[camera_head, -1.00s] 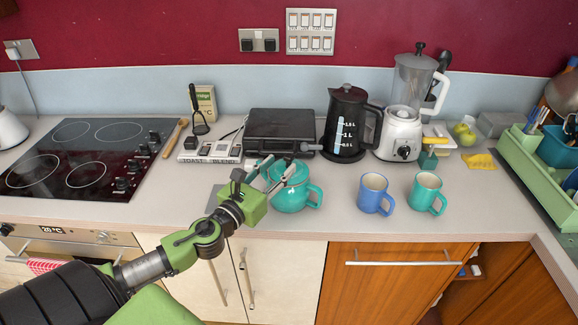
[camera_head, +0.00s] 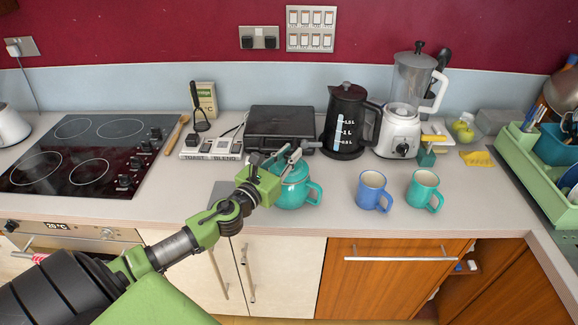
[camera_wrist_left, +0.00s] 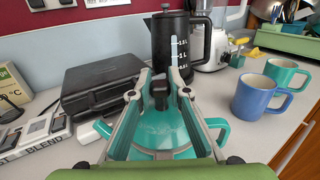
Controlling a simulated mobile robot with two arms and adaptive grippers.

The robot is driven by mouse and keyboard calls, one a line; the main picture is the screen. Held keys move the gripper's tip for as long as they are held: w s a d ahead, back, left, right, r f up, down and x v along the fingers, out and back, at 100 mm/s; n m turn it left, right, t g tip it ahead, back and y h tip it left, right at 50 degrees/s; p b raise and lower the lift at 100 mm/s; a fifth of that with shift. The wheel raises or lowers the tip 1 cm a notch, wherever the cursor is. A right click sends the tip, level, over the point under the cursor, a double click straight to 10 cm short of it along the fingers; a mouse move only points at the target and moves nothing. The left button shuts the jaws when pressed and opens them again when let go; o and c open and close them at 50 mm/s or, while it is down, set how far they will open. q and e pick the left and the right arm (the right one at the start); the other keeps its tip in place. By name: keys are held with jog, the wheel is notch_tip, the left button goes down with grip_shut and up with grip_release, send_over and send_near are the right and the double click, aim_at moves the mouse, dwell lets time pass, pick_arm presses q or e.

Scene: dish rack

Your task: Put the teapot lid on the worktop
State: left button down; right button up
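The teal teapot (camera_head: 297,195) stands on the worktop (camera_head: 345,222) near its front edge, handle to the right. Its teal lid (camera_wrist_left: 165,131) with a black knob (camera_wrist_left: 160,92) shows in the left wrist view, between my fingers. My left gripper (camera_head: 291,153) is over the teapot in the head view. In the left wrist view its fingertips (camera_wrist_left: 160,80) are drawn in on both sides of the knob and appear to grip it. The lid looks seated on or very close to the pot; any gap is hidden. My right gripper is not in view.
Behind the teapot are a black appliance (camera_head: 280,125) and a black kettle (camera_head: 346,125). A blue mug (camera_head: 371,192) and a teal mug (camera_head: 423,191) stand to the right. The hob (camera_head: 85,155) is left. Bare worktop lies between the teapot and blue mug.

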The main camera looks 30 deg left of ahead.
pick_arm(q)
jog(key=shift+r, duration=0.15)
jog(key=shift+r, duration=0.6)
jog(key=s+d+r, duration=0.3)
jog(key=s+r, duration=0.8)
jog(key=s, duration=0.2)
jog(key=shift+s+r, duration=0.3)
